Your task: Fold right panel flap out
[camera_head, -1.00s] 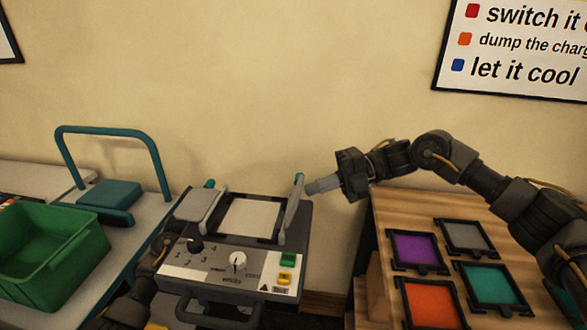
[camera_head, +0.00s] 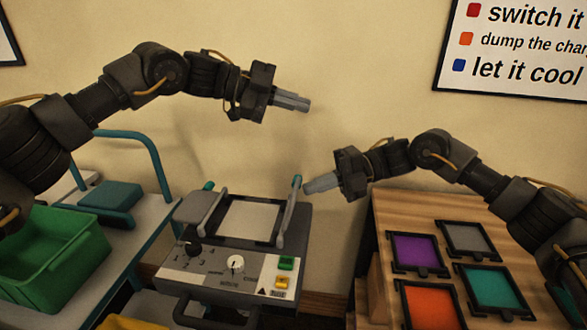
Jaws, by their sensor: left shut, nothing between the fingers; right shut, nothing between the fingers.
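The grey device (camera_head: 215,278) stands in the middle with knobs, a green and a yellow button, and a pale square plate (camera_head: 250,220) on top. Its right panel flap (camera_head: 289,210) stands nearly upright at the plate's right edge, with a teal tip on top. The left flap (camera_head: 197,206) lies folded outward on the left. My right gripper (camera_head: 308,187) is shut and empty, its fingertips just right of the right flap's top; I cannot tell if they touch. My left gripper (camera_head: 308,105) is shut and empty, raised above and behind the device against the wall.
A wooden table (camera_head: 384,208) at the right holds several framed colour panels, including a purple one (camera_head: 416,252) and an orange one (camera_head: 430,305). A green bin (camera_head: 60,255) sits on a teal-handled cart (camera_head: 150,232) at the left.

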